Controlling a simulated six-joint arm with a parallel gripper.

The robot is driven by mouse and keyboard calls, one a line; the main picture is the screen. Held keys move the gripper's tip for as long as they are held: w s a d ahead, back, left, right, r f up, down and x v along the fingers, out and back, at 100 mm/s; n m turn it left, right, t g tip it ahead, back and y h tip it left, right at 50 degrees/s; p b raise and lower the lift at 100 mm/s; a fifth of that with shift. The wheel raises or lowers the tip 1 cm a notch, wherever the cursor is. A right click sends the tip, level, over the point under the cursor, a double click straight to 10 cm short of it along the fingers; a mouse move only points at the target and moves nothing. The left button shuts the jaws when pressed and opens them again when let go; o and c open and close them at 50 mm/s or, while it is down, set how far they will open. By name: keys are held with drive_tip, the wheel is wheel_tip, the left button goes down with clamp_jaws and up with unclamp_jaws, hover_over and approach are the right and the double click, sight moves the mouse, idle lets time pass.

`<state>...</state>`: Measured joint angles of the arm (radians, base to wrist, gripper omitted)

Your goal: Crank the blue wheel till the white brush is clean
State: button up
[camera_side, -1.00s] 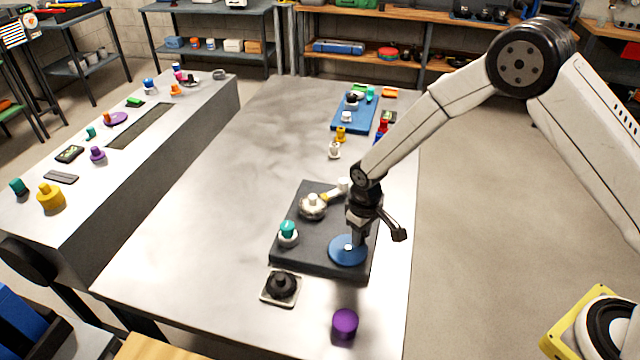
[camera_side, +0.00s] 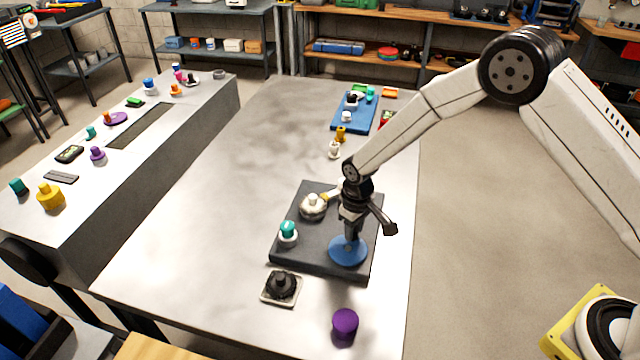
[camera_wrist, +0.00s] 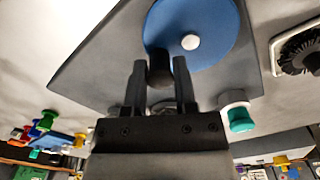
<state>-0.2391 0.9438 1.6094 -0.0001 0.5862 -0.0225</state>
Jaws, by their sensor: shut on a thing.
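The blue wheel (camera_side: 347,253) lies flat on a dark base plate (camera_side: 305,256). In the wrist view the blue wheel (camera_wrist: 215,18) has a white hub and a black crank knob (camera_wrist: 159,70) near its rim. My gripper (camera_wrist: 160,66) is shut on that knob, one finger on each side. In the side view my gripper (camera_side: 352,234) stands over the wheel's far side, pointing down. A round whitish brush-like piece (camera_side: 313,208) with a pale knob sits on the plate's far part; its cleanness is hard to judge. My wrist partly hides the yellow-tipped part beside it.
A teal-capped white piece (camera_side: 288,233) stands on the plate's left edge. A black brush on a pale tray (camera_side: 281,287) and a purple cylinder (camera_side: 344,322) are near the front. Small items and a blue mat (camera_side: 350,118) lie farther back. The table's left half is clear.

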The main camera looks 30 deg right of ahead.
sight(338, 243)
drive_tip(key=shift+w+a, duration=0.1)
drive_tip(key=shift+a, duration=0.1)
drive_tip(key=shift+w+a, duration=0.3)
drive_tip(key=shift+a, duration=0.2)
drive_tip(key=shift+w+a, duration=0.15)
drive_tip(key=shift+a, duration=0.35)
drive_tip(key=shift+f, duration=0.1)
drive_tip(key=shift+a, duration=0.6)
idle(0.4)
